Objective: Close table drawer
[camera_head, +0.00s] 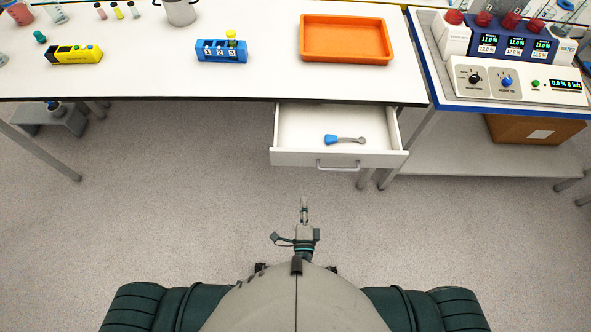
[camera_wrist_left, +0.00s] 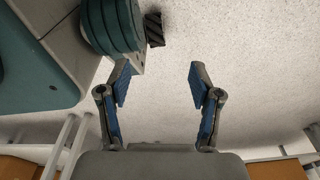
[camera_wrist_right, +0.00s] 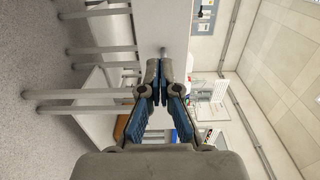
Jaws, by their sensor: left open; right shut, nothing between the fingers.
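The white table drawer (camera_head: 295,158) is pulled out from under the white table. Its front has a metal bar handle (camera_head: 339,164). A tool with a blue end and a grey curved part (camera_head: 345,140) lies inside. My right gripper (camera_head: 304,203) is in front of the drawer, apart from its front and a little left of the handle in the picture. In the right wrist view the right gripper (camera_wrist_right: 162,82) is shut and empty, with a white panel beyond its fingertips. My left gripper (camera_wrist_left: 160,80) is open and empty over bare floor; the head view does not show it.
The white table (camera_head: 150,75) holds an orange tray (camera_head: 346,60), a blue numbered rack (camera_head: 221,57) and a yellow block (camera_head: 73,55). A bench with a dispenser (camera_head: 518,82) stands at the right, a cardboard box (camera_head: 535,129) beneath. Floor before the drawer is clear.

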